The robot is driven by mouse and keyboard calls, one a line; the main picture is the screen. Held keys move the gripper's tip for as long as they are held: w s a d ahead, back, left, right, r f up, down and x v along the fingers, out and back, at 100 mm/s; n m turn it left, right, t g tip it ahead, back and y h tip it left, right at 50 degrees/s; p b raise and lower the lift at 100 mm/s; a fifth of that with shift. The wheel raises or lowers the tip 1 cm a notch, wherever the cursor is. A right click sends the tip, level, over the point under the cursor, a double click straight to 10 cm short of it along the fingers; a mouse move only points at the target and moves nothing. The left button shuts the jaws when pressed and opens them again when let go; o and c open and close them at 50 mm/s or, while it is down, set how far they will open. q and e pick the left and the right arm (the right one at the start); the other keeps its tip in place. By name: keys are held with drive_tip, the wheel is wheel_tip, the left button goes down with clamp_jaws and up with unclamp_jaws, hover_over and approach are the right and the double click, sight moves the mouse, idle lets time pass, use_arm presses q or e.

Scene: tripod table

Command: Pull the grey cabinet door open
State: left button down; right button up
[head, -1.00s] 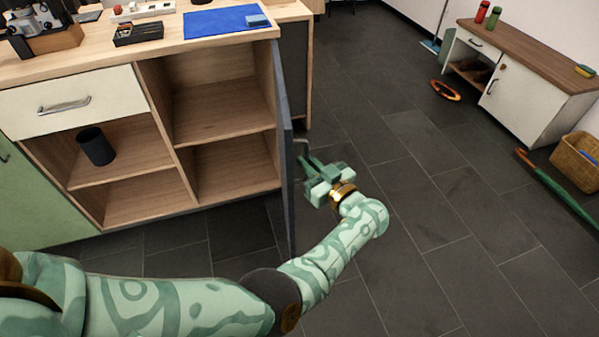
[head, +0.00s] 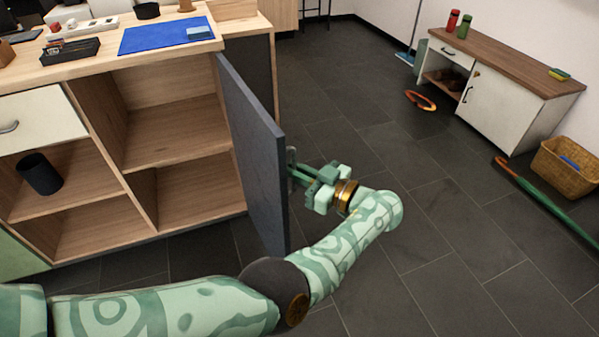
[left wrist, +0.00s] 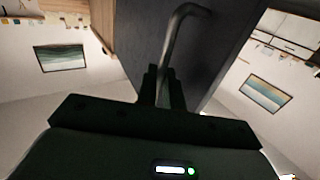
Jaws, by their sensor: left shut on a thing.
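The grey cabinet door (head: 258,150) stands wide open, swung out from the right side of the wooden cabinet. Its inner face shows in the head view, and the shelves behind it are exposed. My left gripper (head: 300,176) is on the door's outer side, near its free edge. It is shut on the bent metal door handle (left wrist: 180,32). In the left wrist view the gripper's fingers (left wrist: 162,84) close around the handle's lower part, against the dark door face. The handle is mostly hidden in the head view. My right gripper is not in view.
The wooden cabinet (head: 160,74) holds a dark cup (head: 40,174) on a left shelf; a blue mat (head: 165,36) lies on top. A white sideboard (head: 505,105), wicker basket (head: 566,168) and green umbrella (head: 550,203) stand or lie at right.

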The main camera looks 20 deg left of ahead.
use_arm(q)
drive_tip(key=shift+w+a+r, duration=0.2)
drive_tip(key=shift+a+r, duration=0.05)
drive_tip(key=shift+r, duration=0.05)
drive_tip(key=c, duration=1.5)
unclamp_jaws()
drive_tip(key=shift+a, duration=0.15)
drive_tip(key=shift+a+f, duration=0.1)
drive_tip(key=shift+f, duration=0.1)
drive_tip(key=shift+s, duration=0.1)
drive_tip(key=shift+d+f, duration=0.1)
drive_tip(key=shift+d, duration=0.1)
drive_tip(key=shift+d, duration=0.15)
